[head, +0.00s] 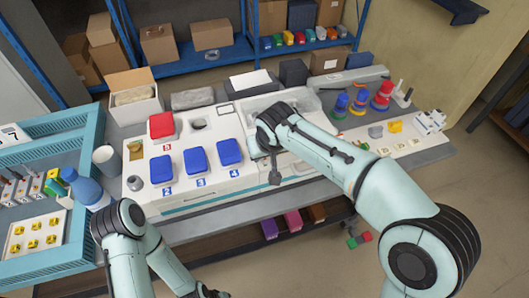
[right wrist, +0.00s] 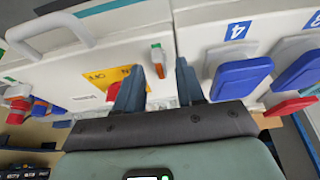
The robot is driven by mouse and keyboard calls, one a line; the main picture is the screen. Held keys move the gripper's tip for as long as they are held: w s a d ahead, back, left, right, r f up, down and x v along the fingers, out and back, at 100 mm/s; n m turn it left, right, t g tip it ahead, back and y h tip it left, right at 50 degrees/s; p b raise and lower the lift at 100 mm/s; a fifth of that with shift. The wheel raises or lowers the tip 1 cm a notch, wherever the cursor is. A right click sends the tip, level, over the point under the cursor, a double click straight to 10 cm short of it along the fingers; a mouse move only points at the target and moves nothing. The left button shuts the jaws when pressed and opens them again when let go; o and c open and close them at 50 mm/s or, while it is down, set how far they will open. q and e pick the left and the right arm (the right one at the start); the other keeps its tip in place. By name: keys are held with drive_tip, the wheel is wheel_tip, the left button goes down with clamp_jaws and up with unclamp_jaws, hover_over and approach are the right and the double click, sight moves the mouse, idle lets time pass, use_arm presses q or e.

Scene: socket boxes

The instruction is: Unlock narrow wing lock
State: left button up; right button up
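In the right wrist view a small lock piece with an orange wing and a green top (right wrist: 158,62) sits on a white box front (right wrist: 140,35). My right gripper (right wrist: 160,88) has its two blue-grey fingers spread apart, with the lock showing in the gap beyond them. I see no contact between the fingers and the lock. In the head view the right arm reaches over the white bench unit, and its dark gripper end (head: 274,177) hangs near the front; the lock is hidden there.
Blue covers numbered 2, 3 and 4 (head: 230,152) and a red cover (head: 161,125) lie left of the right arm. A white handle (right wrist: 45,35) and yellow label (right wrist: 108,78) are by the lock. A blue bottle (head: 82,187) stands at left.

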drive_tip(key=p+v, duration=0.1)
drive_tip(key=v, duration=1.1)
drive_tip(key=shift+s+r, duration=0.2)
drive_tip(key=shift+r, duration=0.15)
drive_tip(key=shift+d, duration=0.1)
